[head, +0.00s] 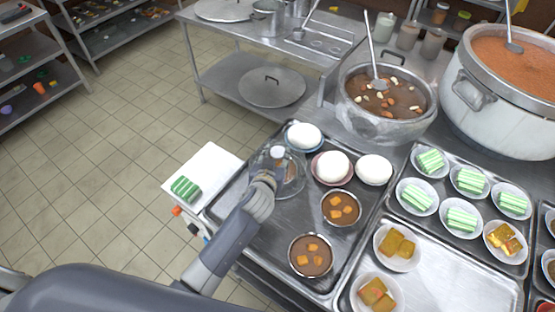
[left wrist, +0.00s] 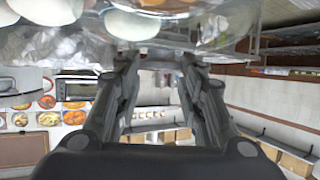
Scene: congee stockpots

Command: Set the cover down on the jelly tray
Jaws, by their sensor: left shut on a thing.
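My left gripper (head: 268,176) is shut on a clear domed cover (head: 291,178), over the back left part of a dark metal tray (head: 262,238). In the left wrist view, the clear cover (left wrist: 222,30) fills the top, beyond the fingertips (left wrist: 160,62). I cannot tell whether the cover touches the tray. Green-and-white layered jelly pieces (head: 462,219) sit in white dishes on another metal tray (head: 440,195) at the right. My right gripper is not in view.
White buns (head: 331,168) and brown soup bowls (head: 342,208) stand near the cover. A white board (head: 211,167) with a green-striped piece lies left. Large pots (head: 386,105) stand behind. The front right tray (head: 440,292) has bare room.

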